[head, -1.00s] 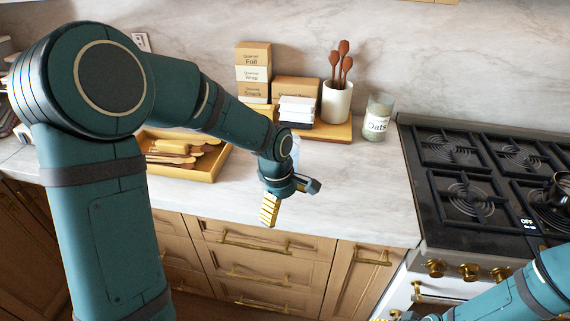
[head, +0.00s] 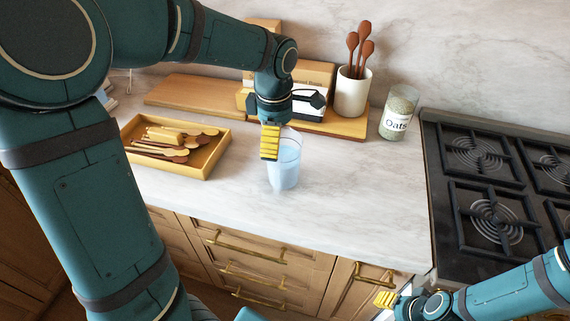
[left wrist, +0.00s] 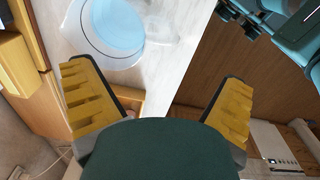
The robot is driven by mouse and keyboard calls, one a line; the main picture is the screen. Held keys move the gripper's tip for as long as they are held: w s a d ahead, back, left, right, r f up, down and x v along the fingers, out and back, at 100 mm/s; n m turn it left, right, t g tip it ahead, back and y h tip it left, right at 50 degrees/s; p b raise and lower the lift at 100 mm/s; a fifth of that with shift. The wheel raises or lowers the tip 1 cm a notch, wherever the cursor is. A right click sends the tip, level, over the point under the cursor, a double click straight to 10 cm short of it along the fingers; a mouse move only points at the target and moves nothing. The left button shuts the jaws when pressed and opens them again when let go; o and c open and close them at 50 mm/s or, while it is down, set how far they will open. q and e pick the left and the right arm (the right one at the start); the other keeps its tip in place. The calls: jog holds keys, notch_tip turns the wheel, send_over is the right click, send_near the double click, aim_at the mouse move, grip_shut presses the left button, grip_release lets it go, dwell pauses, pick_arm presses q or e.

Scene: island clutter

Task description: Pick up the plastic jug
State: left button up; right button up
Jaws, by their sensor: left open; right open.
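The plastic jug (head: 286,165) is clear with pale blue inside. It stands upright on the marble counter near the front edge. My left gripper (head: 270,143) is at its upper left, with the yellow finger pads overlapping the rim in the head view. I cannot tell whether they touch it. In the left wrist view the jug (left wrist: 118,32) shows at the top, ahead of the left fingertip and outside the gap between the spread, empty fingers (left wrist: 155,78). My right gripper (head: 386,300) is open at the lower right, in front of the cabinets, apart from the jug.
A wooden tray (head: 205,166) of utensils lies left of the jug. Behind are a wooden board (head: 200,95), boxes, a white crock (head: 351,92) with wooden spoons and an oats jar (head: 399,112). A stove (head: 480,165) is at the right. Counter right of the jug is clear.

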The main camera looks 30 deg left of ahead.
aim_at(278, 164)
pick_arm(q)
notch_tip(278, 164, down, 5)
jog(key=shift+w+f+b, duration=0.1)
jog(key=shift+f+b, duration=0.1)
jog(key=shift+b, duration=0.1)
jog(key=shift+d+f+b, duration=0.1)
jog(key=shift+f+b, duration=0.3)
jog(key=shift+f, duration=2.3)
jog(key=c, duration=1.5)
